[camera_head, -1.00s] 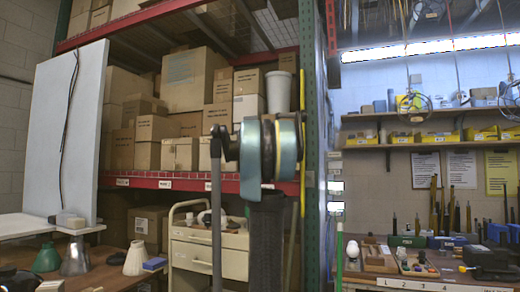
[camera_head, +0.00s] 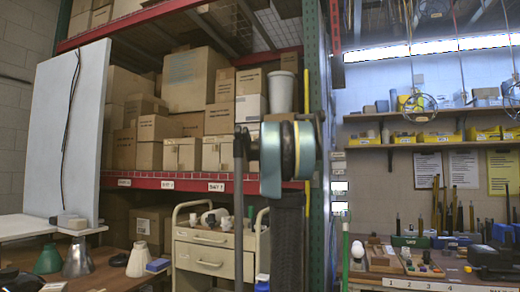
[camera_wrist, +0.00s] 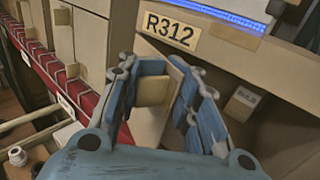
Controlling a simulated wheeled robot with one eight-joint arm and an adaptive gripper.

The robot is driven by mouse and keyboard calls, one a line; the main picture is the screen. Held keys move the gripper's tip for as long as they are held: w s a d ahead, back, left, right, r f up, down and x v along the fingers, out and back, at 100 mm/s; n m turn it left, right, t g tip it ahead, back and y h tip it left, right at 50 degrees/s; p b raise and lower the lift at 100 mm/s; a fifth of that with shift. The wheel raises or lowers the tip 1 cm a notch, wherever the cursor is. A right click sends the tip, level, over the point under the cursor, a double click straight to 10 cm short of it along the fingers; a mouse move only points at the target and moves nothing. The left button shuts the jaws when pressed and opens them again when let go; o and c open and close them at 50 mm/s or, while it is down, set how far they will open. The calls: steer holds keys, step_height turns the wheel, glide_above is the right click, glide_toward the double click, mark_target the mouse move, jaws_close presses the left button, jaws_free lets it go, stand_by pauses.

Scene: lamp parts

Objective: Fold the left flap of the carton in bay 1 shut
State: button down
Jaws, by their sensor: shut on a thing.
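Two small pale cartons (camera_head: 182,154) stand side by side at the front of the rack shelf, the second one (camera_head: 215,154) just left of my arm. Which of them is the bay 1 carton, I cannot tell. A shelf label (camera_head: 216,187) sits below them. In the wrist view my gripper (camera_wrist: 160,92) has its blue fingers closed around a thin tan panel (camera_wrist: 150,122), which looks like a carton flap. The panel's far edge is partly hidden by the fingers. In the head view my gripper is hidden behind my arm.
The red shelf beam (camera_head: 150,183) runs below the cartons. A green rack upright (camera_head: 312,60) stands right of my arm. A cream drawer cart (camera_head: 208,262) stands below the shelf. A panel marked R312 (camera_wrist: 170,29) is close beyond the fingers in the wrist view.

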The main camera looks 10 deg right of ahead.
stand_by(0.3)
steer(key=c, duration=1.3)
jaws_free()
steer(key=shift+s, duration=0.1)
steer(key=s, duration=1.1)
steer(key=shift+s+d, duration=0.25)
steer(key=shift+s, duration=0.1)
steer(key=shift+c, duration=0.5)
